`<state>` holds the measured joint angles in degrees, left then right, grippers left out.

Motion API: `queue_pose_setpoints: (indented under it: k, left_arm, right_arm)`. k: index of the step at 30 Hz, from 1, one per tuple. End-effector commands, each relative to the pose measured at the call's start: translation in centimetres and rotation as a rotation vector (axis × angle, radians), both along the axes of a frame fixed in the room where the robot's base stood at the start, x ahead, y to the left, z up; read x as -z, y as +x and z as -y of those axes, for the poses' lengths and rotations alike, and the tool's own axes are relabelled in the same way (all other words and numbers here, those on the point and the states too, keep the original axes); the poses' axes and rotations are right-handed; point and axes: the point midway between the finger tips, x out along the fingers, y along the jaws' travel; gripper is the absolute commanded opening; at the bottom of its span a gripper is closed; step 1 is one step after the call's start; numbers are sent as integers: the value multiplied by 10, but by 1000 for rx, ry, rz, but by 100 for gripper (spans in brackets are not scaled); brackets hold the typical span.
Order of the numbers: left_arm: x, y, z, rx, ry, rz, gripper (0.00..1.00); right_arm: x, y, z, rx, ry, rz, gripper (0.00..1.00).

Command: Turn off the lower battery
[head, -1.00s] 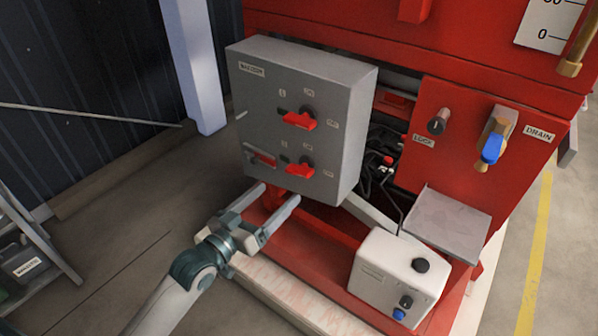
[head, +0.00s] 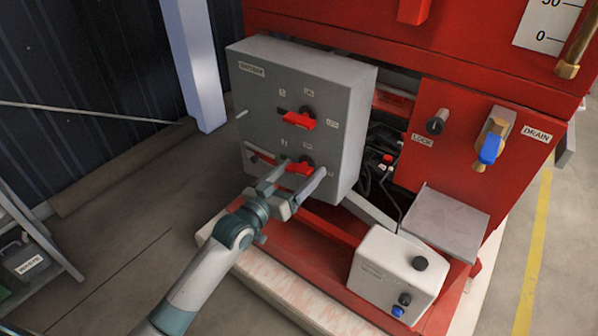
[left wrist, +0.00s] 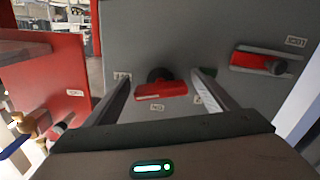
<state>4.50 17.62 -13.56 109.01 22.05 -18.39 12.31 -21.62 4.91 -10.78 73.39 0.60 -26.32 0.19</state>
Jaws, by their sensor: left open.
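The grey battery box (head: 255,110) stands on the red pump frame and carries two red rotary switches on its front. The upper red switch (head: 298,120) is clear of my gripper. The lower red switch (head: 299,168) lies between the fingertips of my left gripper (head: 294,178), which is open. In the left wrist view the fingers (left wrist: 160,95) stand on either side of a red switch handle (left wrist: 160,91) with a dark knob behind it. I cannot tell whether either finger touches it. My right gripper is not in view.
A white control box (head: 385,275) sits on the frame to the right of the gripper. A red panel has a blue-handled drain valve (head: 490,149) and a dark knob (head: 436,123). A ladder-like stand (head: 35,235) is at left. Open floor lies between.

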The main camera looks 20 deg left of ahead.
Motion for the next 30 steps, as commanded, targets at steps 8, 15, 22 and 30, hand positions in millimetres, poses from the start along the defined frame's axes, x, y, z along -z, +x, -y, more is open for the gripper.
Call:
queue_pose_setpoints:
  k: [8, 15, 22, 30]
  left_arm:
    - [0, 0, 0, 0, 0, 0, 37]
    - [-2, 0, -1, -1, 56, 19, 37]
    - [-2, 1, -2, 0, 241, 86, 37]
    - [0, 1, -2, 0, 264, 96, 37]
  right_arm:
    - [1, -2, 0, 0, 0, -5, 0]
    - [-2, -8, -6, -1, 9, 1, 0]
    - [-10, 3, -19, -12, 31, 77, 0]
    - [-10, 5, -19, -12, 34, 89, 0]
